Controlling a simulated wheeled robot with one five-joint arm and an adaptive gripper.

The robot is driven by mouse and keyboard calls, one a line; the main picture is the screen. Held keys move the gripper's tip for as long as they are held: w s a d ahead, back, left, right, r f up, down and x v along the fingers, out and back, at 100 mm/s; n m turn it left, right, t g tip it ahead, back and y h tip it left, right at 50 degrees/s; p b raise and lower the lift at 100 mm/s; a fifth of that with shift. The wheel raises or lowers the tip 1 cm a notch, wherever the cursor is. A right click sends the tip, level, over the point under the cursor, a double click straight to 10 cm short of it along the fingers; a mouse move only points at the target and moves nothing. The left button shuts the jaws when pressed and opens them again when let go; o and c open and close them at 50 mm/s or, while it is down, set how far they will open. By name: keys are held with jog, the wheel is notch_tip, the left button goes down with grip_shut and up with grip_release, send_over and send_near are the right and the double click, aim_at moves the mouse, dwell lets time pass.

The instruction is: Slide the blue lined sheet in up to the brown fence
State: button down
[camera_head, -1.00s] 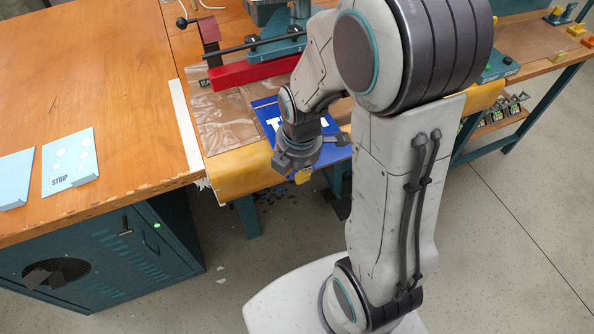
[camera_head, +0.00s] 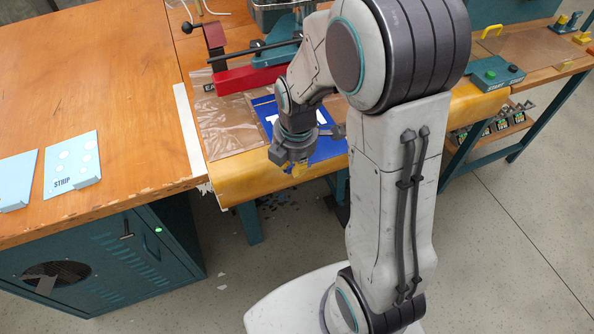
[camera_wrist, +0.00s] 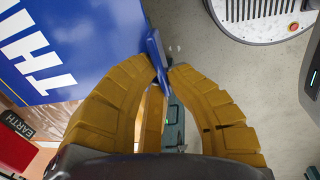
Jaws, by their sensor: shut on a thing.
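The blue sheet (camera_head: 328,150) with white lettering lies on the bench, partly over its front edge, beside a clear plastic sheet (camera_head: 225,125). In the wrist view the blue sheet (camera_wrist: 90,50) fills the upper left. My gripper (camera_head: 297,168) is at the sheet's near edge. In the wrist view its yellow fingers (camera_wrist: 160,78) are shut on a blue edge piece of the sheet. My wrist hides part of the sheet and its lettering. A dark brown-red upright block (camera_head: 214,38) stands behind; I cannot tell whether it is the brown fence.
A red bar (camera_head: 238,78) of the welding press crosses behind the sheets. The tan rounded bench edge (camera_head: 240,180) runs in front. A teal control box (camera_head: 496,74) stands at right. Light-blue cards (camera_head: 72,163) lie on the left table, which is otherwise mostly clear.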

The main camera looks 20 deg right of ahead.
jog(key=shift+w+f, duration=0.2)
jog(key=shift+w, duration=3.1)
jog(key=shift+w+f, duration=0.55)
jog(key=shift+w, duration=0.25)
jog(key=shift+w+f+b, duration=0.1)
jog(key=shift+f+b, duration=0.25)
jog(key=shift+b, duration=0.05)
jog(key=c, duration=1.3)
grip_release()
jog(key=shift+r, duration=0.1)
jog(key=shift+s+r+p, duration=0.25)
jog(key=shift+r+p, duration=0.35)
jog(key=shift+r, duration=0.25)
jog(key=shift+s+r+p, duration=0.25)
jog(key=shift+r+p, duration=0.3)
jog(key=shift+r, duration=0.25)
jog(key=shift+s+r, duration=0.5)
jog(key=shift+s, duration=0.85)
jog(key=shift+s+r, duration=0.5)
jog(key=shift+s, duration=0.85)
jog(key=shift+s+r, duration=0.5)
jog(key=shift+s, duration=0.85)
